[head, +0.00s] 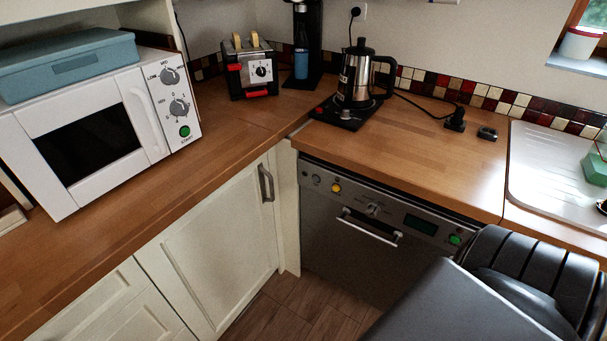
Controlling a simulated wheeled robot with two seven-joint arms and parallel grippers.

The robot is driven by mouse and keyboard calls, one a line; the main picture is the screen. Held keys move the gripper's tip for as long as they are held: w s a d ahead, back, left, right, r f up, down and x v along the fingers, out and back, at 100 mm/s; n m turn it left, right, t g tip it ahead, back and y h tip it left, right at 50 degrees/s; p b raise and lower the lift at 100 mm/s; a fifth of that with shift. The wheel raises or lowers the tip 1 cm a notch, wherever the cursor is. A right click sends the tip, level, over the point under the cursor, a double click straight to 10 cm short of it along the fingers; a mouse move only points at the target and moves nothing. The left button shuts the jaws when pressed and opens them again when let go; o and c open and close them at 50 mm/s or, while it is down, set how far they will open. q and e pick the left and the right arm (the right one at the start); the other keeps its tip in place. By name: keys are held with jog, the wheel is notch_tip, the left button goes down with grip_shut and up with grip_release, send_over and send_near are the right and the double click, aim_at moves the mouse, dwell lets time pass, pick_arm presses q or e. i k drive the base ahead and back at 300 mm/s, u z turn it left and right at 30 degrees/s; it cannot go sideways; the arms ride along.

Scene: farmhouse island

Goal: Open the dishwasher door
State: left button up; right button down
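The dishwasher (345,263) is under the wooden counter, right of the corner. Its front is dark grey metal and its door looks shut. A bar handle (369,227) runs across the upper part of the door. The control strip above has a round knob (373,209), a small dark display (420,225), a yellow button and a green button. A dark arm of mine covers the lower right of the view and hides the door's lower right part. I cannot see the fingers of either gripper.
A white cabinet (215,245) with a vertical handle adjoins the dishwasher at the corner. A kettle (355,75) on its base, a toaster (250,70) and a white microwave (100,125) stand on the counter. Wooden floor (300,305) shows in front of the dishwasher.

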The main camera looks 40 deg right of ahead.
aim_at(374, 261)
jog(key=z, duration=1.85)
jog(key=k, duration=0.5)
jog(key=z, duration=0.45)
jog(key=i, duration=0.6)
jog(key=u, duration=0.45)
